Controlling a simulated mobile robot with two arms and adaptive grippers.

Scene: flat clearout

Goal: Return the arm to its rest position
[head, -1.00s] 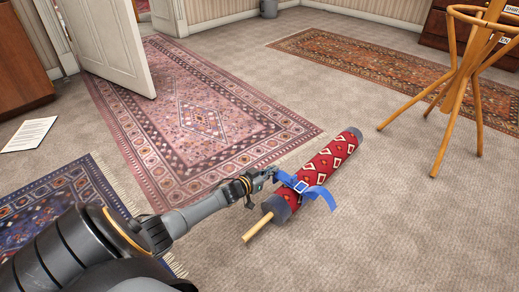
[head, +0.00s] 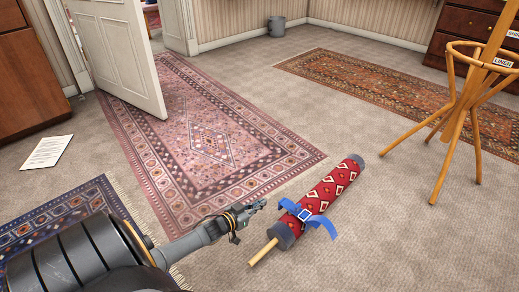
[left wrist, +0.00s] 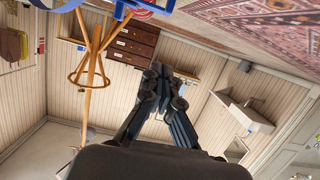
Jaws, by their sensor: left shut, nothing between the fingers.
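My left gripper (head: 252,210) is shut and empty above the carpet, left of a rolled red rug (head: 317,203). A clear gap shows between its fingertips and the roll in the head view. The roll lies on the carpet with a blue buckled strap (head: 306,215) around it and a wooden pole sticking out of its near end. In the left wrist view the gripper fingers (left wrist: 163,80) are together with nothing between them. Part of the red roll and blue strap (left wrist: 180,8) shows at the top edge there. My right gripper is in neither view.
A pink rug (head: 205,140) lies flat beyond the gripper, and a blue rug (head: 75,222) lies under my arm. A wooden stand (head: 458,120) is at right, before a runner rug (head: 375,85). An open white door (head: 118,50) and a paper sheet (head: 46,152) are at left. Carpet right of the roll is clear.

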